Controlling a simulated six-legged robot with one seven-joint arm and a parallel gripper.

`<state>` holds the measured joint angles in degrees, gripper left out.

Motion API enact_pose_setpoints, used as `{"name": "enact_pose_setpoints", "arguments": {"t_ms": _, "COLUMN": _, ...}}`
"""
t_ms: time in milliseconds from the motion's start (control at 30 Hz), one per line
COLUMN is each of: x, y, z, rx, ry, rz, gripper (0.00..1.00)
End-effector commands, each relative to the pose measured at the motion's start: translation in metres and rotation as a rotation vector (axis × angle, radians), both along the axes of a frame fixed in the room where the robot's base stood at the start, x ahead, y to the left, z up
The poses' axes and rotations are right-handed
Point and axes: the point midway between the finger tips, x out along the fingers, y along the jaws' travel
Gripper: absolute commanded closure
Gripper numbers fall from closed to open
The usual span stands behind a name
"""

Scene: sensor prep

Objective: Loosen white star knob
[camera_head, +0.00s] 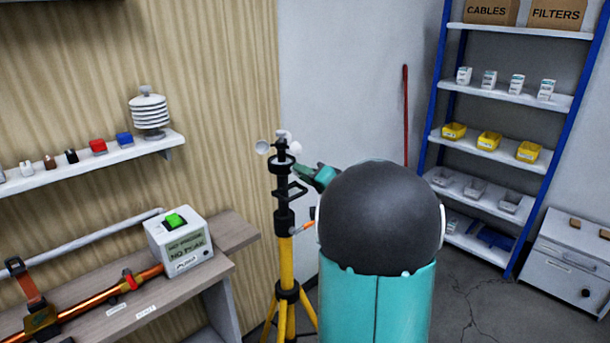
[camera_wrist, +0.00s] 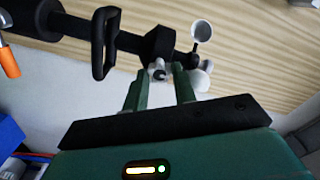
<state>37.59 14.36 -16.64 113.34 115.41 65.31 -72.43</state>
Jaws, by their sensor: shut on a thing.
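The white star knob (camera_wrist: 157,70) is small, with a dark centre, on the side of the black mast head (camera_wrist: 160,43) in the wrist view. My gripper (camera_wrist: 160,82) has its two green fingers on either side of the knob, shut on it; the fingertips partly cover it. In the head view, my gripper (camera_head: 298,170) reaches the mast top from the right, and the knob cannot be made out there. The black and yellow tripod mast (camera_head: 286,262) stands upright. White sensor cups (camera_head: 262,147) sit on its top; one also shows in the wrist view (camera_wrist: 203,31).
A black loop handle (camera_wrist: 104,43) sticks out from the mast near my gripper. A bench with a white pump box (camera_head: 180,246) and a wall shelf (camera_head: 95,165) are at left. A blue-framed rack (camera_head: 484,150) and white cabinet (camera_head: 565,265) stand at right.

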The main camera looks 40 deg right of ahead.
Motion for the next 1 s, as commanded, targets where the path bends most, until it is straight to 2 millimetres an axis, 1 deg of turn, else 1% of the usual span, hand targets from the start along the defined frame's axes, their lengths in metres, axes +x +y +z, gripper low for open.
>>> {"name": "enact_pose_setpoints", "arguments": {"t_ms": 133, "x": 0.0, "y": 0.0, "z": 0.0, "rx": 0.0, "ry": 0.001, "rz": 0.001, "gripper": 0.96}}
{"name": "enact_pose_setpoints", "arguments": {"t_ms": 167, "x": 0.0, "y": 0.0, "z": 0.0, "rx": 0.0, "ry": 0.001, "rz": 0.001, "gripper": 0.67}}
{"name": "enact_pose_setpoints", "arguments": {"t_ms": 233, "x": 0.0, "y": 0.0, "z": 0.0, "rx": 0.0, "ry": 0.001, "rz": 0.001, "gripper": 0.54}}
{"name": "enact_pose_setpoints", "arguments": {"t_ms": 267, "x": 0.0, "y": 0.0, "z": 0.0, "rx": 0.0, "ry": 0.001, "rz": 0.001, "gripper": 0.51}}
{"name": "enact_pose_setpoints", "arguments": {"t_ms": 533, "x": -0.001, "y": 0.0, "z": 0.0, "rx": 0.001, "ry": 0.0, "rz": 0.0, "gripper": 0.51}}
{"name": "enact_pose_setpoints", "arguments": {"t_ms": 667, "x": -0.009, "y": -0.001, "z": 0.001, "rx": 0.0, "ry": 0.0, "rz": -0.002, "gripper": 0.51}}
{"name": "enact_pose_setpoints", "arguments": {"t_ms": 767, "x": -0.024, "y": -0.002, "z": 0.001, "rx": 0.001, "ry": -0.001, "rz": -0.003, "gripper": 0.51}}
{"name": "enact_pose_setpoints", "arguments": {"t_ms": 1000, "x": -0.076, "y": -0.003, "z": 0.001, "rx": 0.001, "ry": -0.001, "rz": -0.003, "gripper": 0.51}}
